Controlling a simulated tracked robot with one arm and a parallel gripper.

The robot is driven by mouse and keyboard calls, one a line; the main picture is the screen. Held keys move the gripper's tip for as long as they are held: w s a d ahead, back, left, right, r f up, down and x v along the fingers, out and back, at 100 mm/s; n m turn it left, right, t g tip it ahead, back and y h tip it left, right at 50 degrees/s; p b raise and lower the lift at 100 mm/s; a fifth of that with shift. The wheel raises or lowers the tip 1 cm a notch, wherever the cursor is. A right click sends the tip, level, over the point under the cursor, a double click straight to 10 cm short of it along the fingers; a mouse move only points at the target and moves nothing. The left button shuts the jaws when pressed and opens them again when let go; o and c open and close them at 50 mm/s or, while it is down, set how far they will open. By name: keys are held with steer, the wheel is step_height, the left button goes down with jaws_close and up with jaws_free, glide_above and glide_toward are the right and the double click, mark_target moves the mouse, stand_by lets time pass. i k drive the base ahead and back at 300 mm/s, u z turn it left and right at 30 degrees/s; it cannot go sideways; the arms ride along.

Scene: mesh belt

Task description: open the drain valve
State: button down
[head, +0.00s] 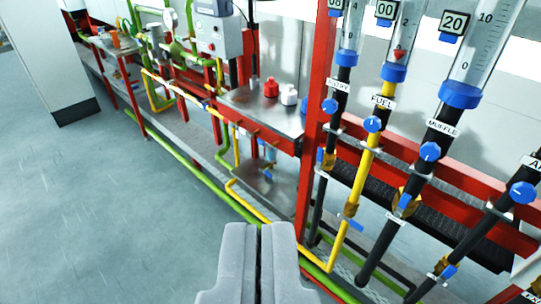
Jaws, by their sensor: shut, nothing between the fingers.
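My gripper (259,232) is at the bottom middle of the head view, its two grey fingers together and empty. It is apart from the pipes and valves. I see no label that marks a drain valve, so I cannot tell which valve it is. A small blue-handled valve (269,154) hangs below the steel table. Blue-handled valves with brass bodies sit low on the yellow fuel pipe (352,224) and on the black muffle pipe (405,201). Another (448,271) is on the pipe at the lower right.
A red frame (318,95) carries flow tubes with blue knobs, such as the fuel knob (373,124). A steel table (262,117) holds a red bottle (271,87) and a white bottle (289,94). A green pipe (185,174) runs along the floor. The floor (95,215) at left is clear.

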mark_target(261, 170)
steer(key=k, duration=0.65)
steer(key=u, duration=0.6)
steer(key=i, duration=1.5)
steer(key=z, duration=0.45)
steer(key=i, duration=0.65)
steer(key=z, duration=0.45)
